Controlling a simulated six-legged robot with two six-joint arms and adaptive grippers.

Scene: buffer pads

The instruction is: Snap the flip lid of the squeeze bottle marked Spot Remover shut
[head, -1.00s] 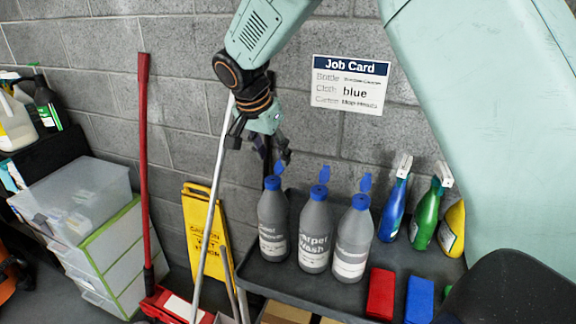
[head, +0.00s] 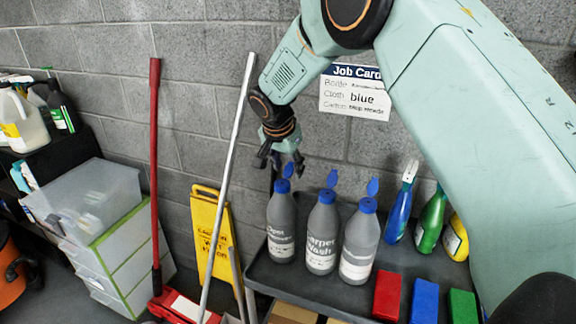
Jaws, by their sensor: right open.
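Three grey squeeze bottles with blue caps stand upright in a row on a dark shelf. The left one (head: 282,227) has a partly legible label that appears to read Spot Remover. Its blue flip lid (head: 288,171) stands up, open. The middle bottle (head: 322,238) reads Carpet Wash; the right bottle (head: 359,246) has a label too small to read. Their lids are up too. My right gripper (head: 281,165) is open and empty, fingers pointing down, right by the left bottle's raised lid. Whether it touches the lid I cannot tell. My left gripper is not in view.
Blue (head: 401,213), green (head: 431,222) and yellow (head: 455,238) spray bottles stand right of the row. Red (head: 387,295), blue (head: 424,300) and green (head: 462,305) blocks lie at the shelf (head: 300,280) front. A metal pole (head: 226,180) leans to the left. A job card (head: 355,98) hangs behind.

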